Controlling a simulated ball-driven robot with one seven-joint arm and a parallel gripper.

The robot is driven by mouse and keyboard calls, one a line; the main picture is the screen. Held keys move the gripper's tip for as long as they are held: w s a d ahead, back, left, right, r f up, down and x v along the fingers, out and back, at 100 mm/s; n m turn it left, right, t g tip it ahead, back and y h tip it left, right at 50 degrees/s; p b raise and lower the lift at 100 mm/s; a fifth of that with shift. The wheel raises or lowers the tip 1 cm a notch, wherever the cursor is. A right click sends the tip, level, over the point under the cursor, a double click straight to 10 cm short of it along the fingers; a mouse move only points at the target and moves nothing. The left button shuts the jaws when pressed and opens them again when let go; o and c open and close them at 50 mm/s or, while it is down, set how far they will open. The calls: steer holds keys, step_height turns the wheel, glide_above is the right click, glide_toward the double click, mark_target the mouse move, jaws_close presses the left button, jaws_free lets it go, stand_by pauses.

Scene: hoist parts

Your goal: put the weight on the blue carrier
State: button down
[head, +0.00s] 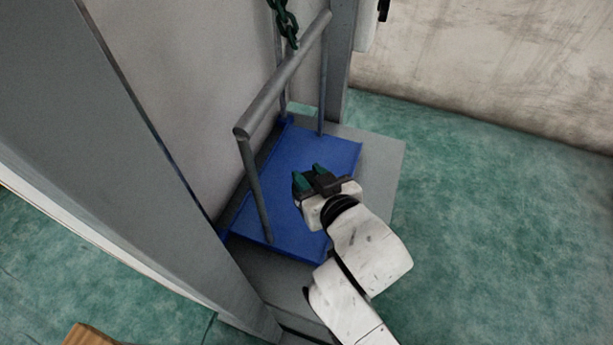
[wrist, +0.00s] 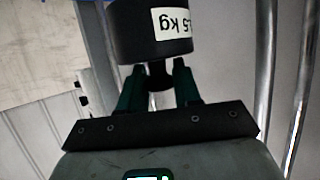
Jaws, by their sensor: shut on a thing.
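The blue carrier (head: 325,150) is a flat blue tray under a grey bar frame, at the middle of the head view. My gripper (head: 307,177) is over the carrier's right part, between the frame's posts and the tray's right side. In the wrist view my gripper (wrist: 158,82) is shut on the narrow neck of the weight (wrist: 128,32), a black cylinder with a white kg label that reads upside down. In the head view the weight is mostly hidden by my gripper. I cannot tell whether it touches the tray.
The carrier's grey crossbar (head: 285,75) and posts stand left of my gripper, with a dark green chain (head: 284,22) above. A large grey upright (head: 110,150) fills the left. The carrier is over a grey base (head: 385,160). Green floor (head: 500,220) is clear at right.

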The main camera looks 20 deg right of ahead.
steer(key=shift+w+d+f, duration=0.55)
steer(key=shift+w+f, duration=1.4)
steer(key=shift+w, duration=0.05)
steer(key=shift+w+d+f, duration=0.5)
steer(key=shift+w+f, duration=1.4)
steer(key=shift+w, duration=0.1)
steer(key=shift+w+d+f, duration=0.55)
steer(key=shift+w+f, duration=1.4)
steer(key=shift+w, duration=0.05)
steer(key=shift+f, duration=0.15)
steer(key=c, duration=1.2)
jaws_free()
steer(key=shift+s+f, duration=0.1)
steer(key=shift+f, duration=0.15)
steer(key=o, duration=0.4)
steer(key=shift+r, duration=0.1)
